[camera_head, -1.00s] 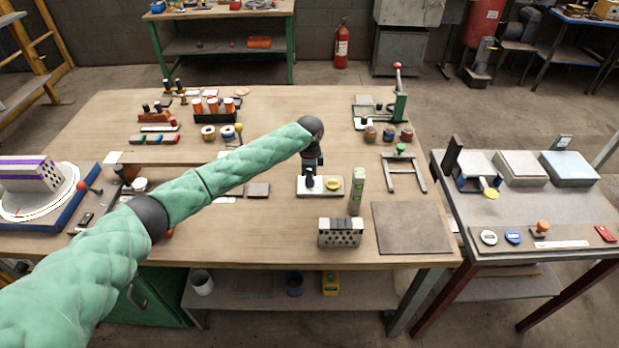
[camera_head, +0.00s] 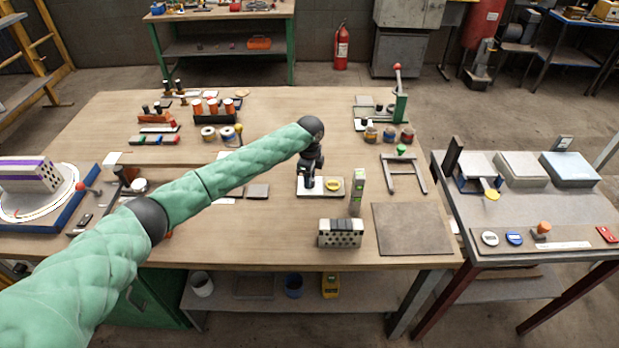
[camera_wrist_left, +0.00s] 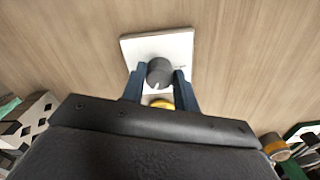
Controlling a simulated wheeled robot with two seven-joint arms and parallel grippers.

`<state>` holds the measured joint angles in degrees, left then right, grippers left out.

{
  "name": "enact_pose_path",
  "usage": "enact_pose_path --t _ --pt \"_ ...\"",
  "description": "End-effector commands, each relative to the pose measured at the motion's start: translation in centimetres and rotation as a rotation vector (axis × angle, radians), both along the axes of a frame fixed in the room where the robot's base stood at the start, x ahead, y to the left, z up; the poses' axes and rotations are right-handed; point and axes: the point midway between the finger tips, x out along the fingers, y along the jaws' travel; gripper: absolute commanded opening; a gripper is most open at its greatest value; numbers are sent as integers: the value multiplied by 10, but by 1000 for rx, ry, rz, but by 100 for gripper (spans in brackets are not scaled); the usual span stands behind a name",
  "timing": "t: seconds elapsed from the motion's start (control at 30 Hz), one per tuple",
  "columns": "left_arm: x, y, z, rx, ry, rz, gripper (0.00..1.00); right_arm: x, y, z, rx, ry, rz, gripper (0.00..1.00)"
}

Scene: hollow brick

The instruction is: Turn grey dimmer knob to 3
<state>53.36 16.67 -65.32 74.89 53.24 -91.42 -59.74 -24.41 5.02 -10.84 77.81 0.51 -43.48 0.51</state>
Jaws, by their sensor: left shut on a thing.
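The grey dimmer knob (camera_wrist_left: 159,72) sits on a white base plate (camera_wrist_left: 182,45) in the left wrist view. My left gripper (camera_wrist_left: 159,78) is shut on the knob, with one dark finger on each side of it. A yellow knob (camera_wrist_left: 162,104) on the same plate is partly hidden behind the gripper body. In the head view the plate (camera_head: 319,194) lies on the bench, with the yellow knob (camera_head: 333,184) to the right of my left gripper (camera_head: 308,184). The grey knob is hidden there by the gripper. The scale marks are too small to read.
A green-marked upright block (camera_head: 358,190) stands close to the right of the plate. A hollow brick (camera_head: 340,233) with holes lies in front of it. A flat grey mat (camera_head: 411,228) is at the right. Bare wood lies left of the brick.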

Motion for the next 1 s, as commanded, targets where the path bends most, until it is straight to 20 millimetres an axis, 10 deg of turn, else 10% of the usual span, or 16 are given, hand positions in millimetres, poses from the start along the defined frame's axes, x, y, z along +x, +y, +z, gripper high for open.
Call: enact_pose_path --t 0.1,0.13,0.23,0.67,1.0 --pt "2 1 3 0 -4 1 8 -1 0 0 0 0 0 0" --pt "2 1 3 0 -4 1 34 -1 0 0 0 0 0 0" --pt "2 1 2 0 -3 1 52 -1 0 0 0 0 0 0" --pt "1 0 9 -1 -3 1 52 -1 -2 -2 -3 8 1 0" --pt "2 0 57 -1 -3 0 52 11 14 43 14 25 -7 0"
